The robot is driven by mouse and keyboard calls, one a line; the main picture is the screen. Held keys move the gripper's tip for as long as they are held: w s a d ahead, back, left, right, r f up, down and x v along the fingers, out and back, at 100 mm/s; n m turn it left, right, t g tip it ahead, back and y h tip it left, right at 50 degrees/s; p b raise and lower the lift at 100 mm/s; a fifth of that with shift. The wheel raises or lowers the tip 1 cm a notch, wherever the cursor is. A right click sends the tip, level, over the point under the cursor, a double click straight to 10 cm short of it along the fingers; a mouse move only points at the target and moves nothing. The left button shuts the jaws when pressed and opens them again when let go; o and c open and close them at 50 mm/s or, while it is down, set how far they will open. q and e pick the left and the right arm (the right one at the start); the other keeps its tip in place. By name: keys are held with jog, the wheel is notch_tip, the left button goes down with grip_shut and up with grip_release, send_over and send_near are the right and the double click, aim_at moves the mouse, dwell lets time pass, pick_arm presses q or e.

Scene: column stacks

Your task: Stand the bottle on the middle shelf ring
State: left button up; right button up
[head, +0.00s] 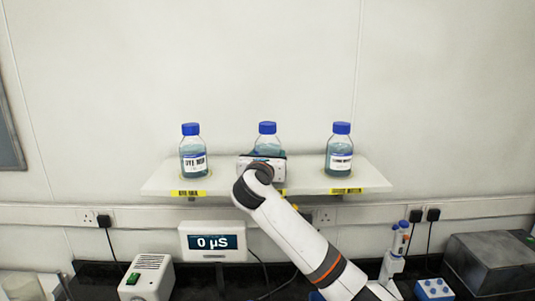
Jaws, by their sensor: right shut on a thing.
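The bottle (267,137) has a blue cap and blue-green liquid. It stands upright at the middle of the white shelf (222,180). My right gripper (262,161) is shut on it from the front; the wrist hides the fingers and the bottle's lower part. The middle ring is also hidden behind my wrist, so I cannot tell whether the bottle's base touches the shelf. My left gripper is not in view.
Below are a display reading 0 µS (212,242), a white box (146,278), a pipette stand (393,262) and a dark metal box (493,262).

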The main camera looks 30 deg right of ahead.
jog(key=shift+s+a+r, duration=0.1)
jog(key=o, duration=0.9)
jog(key=shift+f, duration=0.2)
jog(key=o, duration=0.5)
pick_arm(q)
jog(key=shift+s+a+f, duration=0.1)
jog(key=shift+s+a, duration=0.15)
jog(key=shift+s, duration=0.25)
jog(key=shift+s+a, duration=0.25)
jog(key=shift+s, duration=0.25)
pick_arm(e)
jog(key=shift+r, duration=0.1)
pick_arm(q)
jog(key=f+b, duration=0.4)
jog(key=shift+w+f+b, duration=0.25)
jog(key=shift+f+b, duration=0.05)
pick_arm(e)
jog(key=v, duration=1.2)
